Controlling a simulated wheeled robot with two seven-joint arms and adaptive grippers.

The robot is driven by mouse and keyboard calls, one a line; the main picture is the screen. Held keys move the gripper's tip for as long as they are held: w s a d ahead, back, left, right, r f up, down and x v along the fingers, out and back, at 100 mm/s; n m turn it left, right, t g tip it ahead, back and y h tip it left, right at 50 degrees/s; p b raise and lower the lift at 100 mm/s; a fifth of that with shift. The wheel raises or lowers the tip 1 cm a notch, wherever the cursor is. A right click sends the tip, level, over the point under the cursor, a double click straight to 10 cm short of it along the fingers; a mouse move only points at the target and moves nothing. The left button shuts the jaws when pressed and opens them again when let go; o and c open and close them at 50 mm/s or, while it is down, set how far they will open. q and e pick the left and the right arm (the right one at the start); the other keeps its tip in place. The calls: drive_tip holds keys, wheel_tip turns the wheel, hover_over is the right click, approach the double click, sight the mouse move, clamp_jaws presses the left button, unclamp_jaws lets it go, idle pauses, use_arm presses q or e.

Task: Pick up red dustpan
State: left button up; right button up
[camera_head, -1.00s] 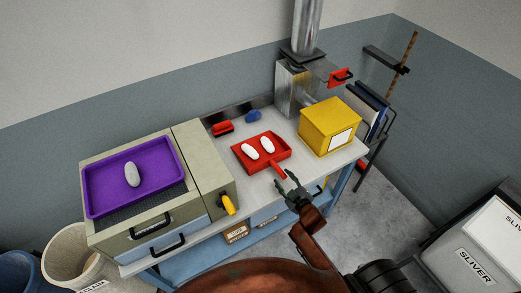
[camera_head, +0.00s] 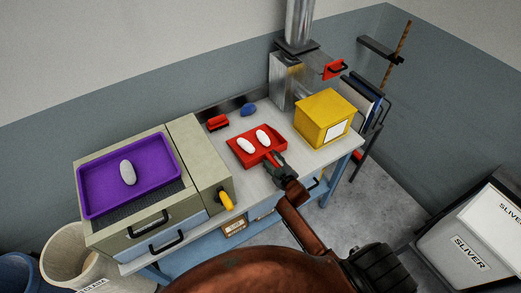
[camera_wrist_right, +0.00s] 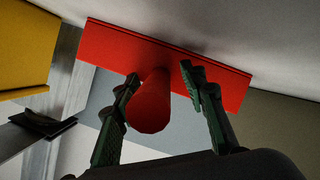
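The red dustpan (camera_head: 263,153) lies on the light worktop with two white oval pieces (camera_head: 246,145) in its pan. Its handle points toward me and is mostly covered by my right gripper (camera_head: 272,162) in the head view. In the right wrist view the round red handle (camera_wrist_right: 150,105) runs between the two green-black fingers of my right gripper (camera_wrist_right: 160,74). The fingers stand open, one on each side; a gap shows on the right side, and the left finger is very close to the handle. My left gripper is out of view.
A yellow box (camera_head: 318,117) stands right of the dustpan. A red brush-like item (camera_head: 218,123) and a blue item (camera_head: 248,109) lie behind it. At left, a machine carries a purple tray (camera_head: 95,190) with a white piece. A metal duct (camera_head: 293,85) rises behind.

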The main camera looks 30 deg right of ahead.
clamp_jaws()
idle(0.4)
drive_tip(key=shift+r, duration=0.15)
